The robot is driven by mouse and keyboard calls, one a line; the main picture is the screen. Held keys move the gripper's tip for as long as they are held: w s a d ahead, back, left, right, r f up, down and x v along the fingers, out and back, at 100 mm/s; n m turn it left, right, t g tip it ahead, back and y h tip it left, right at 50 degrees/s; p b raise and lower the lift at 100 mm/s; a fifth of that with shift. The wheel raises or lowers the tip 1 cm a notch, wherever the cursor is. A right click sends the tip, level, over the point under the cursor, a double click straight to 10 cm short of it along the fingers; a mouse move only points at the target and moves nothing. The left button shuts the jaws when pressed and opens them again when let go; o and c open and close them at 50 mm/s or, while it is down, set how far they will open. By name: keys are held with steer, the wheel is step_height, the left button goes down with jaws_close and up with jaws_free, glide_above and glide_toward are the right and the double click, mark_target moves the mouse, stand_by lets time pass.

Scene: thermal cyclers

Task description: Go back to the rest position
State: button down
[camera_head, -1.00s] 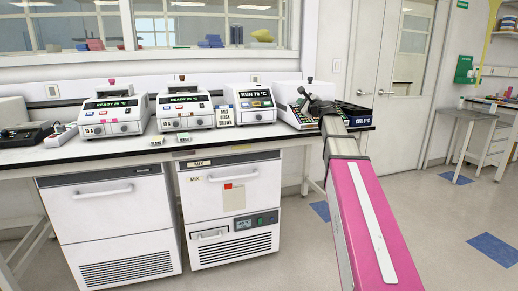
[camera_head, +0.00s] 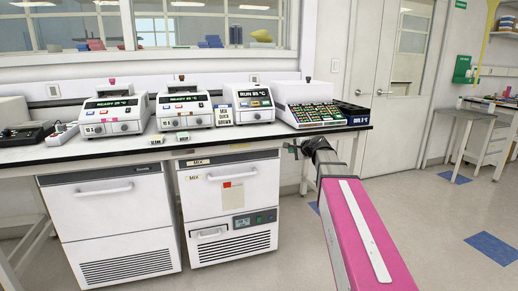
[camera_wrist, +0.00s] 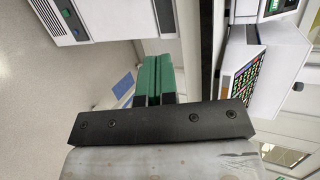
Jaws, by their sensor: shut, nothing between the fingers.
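My arm reaches forward from the bottom right in the head view. My gripper (camera_head: 293,148) is at its far end, just below the front edge of the bench (camera_head: 110,150), and is partly hidden behind the wrist. In the wrist view, the green fingers of my gripper (camera_wrist: 155,78) lie together, shut, with nothing between them. The fingers appear clear of the bench and the machines.
Several white thermal cyclers stand on the bench, including one showing RUN (camera_head: 254,105) and one with a coloured block (camera_head: 310,112). A dark blue box (camera_head: 354,114) is at the right end. White under-bench units (camera_head: 232,200) stand below.

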steer(key=s+f+n+g+h, duration=0.2)
steer(key=s+f+n+g, duration=0.15)
steer(key=s+f, duration=0.6)
steer(key=s+f+n+g+h, duration=0.1)
steer(key=s+f+n+g, duration=0.4)
steer(key=f, duration=0.7)
steer(key=s+d+f+n+g+h, duration=0.1)
steer(key=s+f+n+h, duration=0.1)
steer(key=s+f, duration=0.3)
steer(key=s+d+f+n+g+h, duration=0.1)
steer(key=s+d+f+n+h, duration=0.1)
steer(key=s+f, duration=0.4)
steer(key=s, duration=0.4)
steer(key=shift+d+f+g, duration=0.2)
steer(key=shift+d+g, duration=0.05)
steer(key=shift+g, duration=0.1)
